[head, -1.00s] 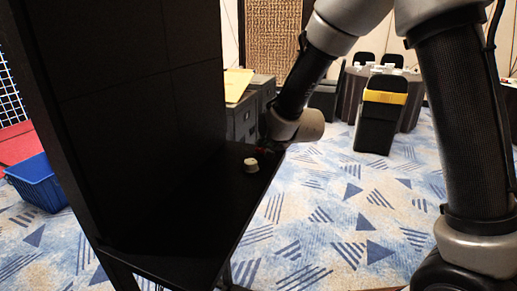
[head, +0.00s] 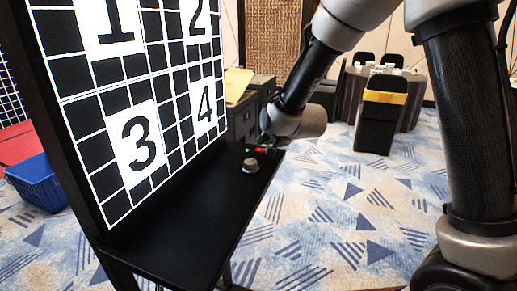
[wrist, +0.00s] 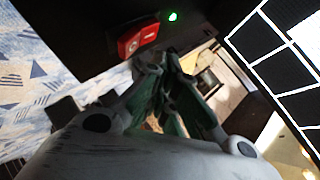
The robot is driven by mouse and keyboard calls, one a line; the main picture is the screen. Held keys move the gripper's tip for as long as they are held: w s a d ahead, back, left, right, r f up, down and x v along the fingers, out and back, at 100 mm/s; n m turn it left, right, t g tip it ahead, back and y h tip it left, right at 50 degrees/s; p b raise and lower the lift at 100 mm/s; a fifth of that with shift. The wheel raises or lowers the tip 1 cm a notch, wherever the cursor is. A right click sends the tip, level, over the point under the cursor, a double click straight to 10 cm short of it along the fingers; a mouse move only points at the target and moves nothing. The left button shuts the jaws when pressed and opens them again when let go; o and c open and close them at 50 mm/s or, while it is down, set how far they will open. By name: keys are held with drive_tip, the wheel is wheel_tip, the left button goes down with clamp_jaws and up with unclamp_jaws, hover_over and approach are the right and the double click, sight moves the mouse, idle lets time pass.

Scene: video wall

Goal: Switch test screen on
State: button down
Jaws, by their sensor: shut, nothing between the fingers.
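The test screen (head: 139,85) is lit at the left of the head view, showing a white grid on black with large numerals. Part of it also shows at the right of the wrist view (wrist: 285,60). A red rocker switch (wrist: 137,39) sits on the black panel, with a lit green light (wrist: 173,16) beside it. In the head view the switch (head: 264,150) is small, at the far end of the shelf. My gripper (wrist: 160,58) is shut and empty, its fingertips close to the switch. I cannot tell whether they touch it.
A pale knob (head: 250,165) stands on the black shelf (head: 190,205) below the screen. A blue crate (head: 38,181) is at the left. Grey cases (head: 245,115) stand behind the shelf. Black chairs (head: 381,112) are farther back. Patterned carpet is open at the right.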

drive_tip(key=shift+r, duration=0.1)
drive_tip(key=shift+s+d+r, duration=0.1)
drive_tip(key=shift+d+r, duration=0.15)
drive_tip(key=shift+r, duration=0.5)
drive_tip(key=shift+s+d+r, duration=0.1)
drive_tip(key=shift+d+r, duration=0.1)
drive_tip(key=shift+r, duration=0.55)
drive_tip(key=shift+s+d+r, duration=0.1)
drive_tip(key=shift+d+r, duration=0.15)
drive_tip(key=shift+r, duration=0.5)
drive_tip(key=s+d+r+n+g+h, duration=0.1)
drive_tip(key=s+d+r+n, duration=0.15)
drive_tip(key=s+d, duration=0.55)
drive_tip(key=s+d+r+n+g+h, duration=0.15)
drive_tip(key=s+d+r, duration=0.35)
drive_tip(key=d, duration=0.5)
drive_tip(key=s+d+n+g, duration=0.1)
drive_tip(key=s+d, duration=0.3)
drive_tip(key=s, duration=0.3)
drive_tip(key=s+d+n+g+h, duration=0.1)
drive_tip(key=s+d, duration=0.2)
drive_tip(key=s, duration=0.4)
drive_tip(key=s+d+n+g+h, duration=0.1)
drive_tip(key=s+d, duration=0.3)
drive_tip(key=s, duration=0.3)
drive_tip(key=shift+d+f+n+g, duration=0.3)
drive_tip(key=shift+f+g, duration=0.05)
drive_tip(key=shift+f, duration=0.1)
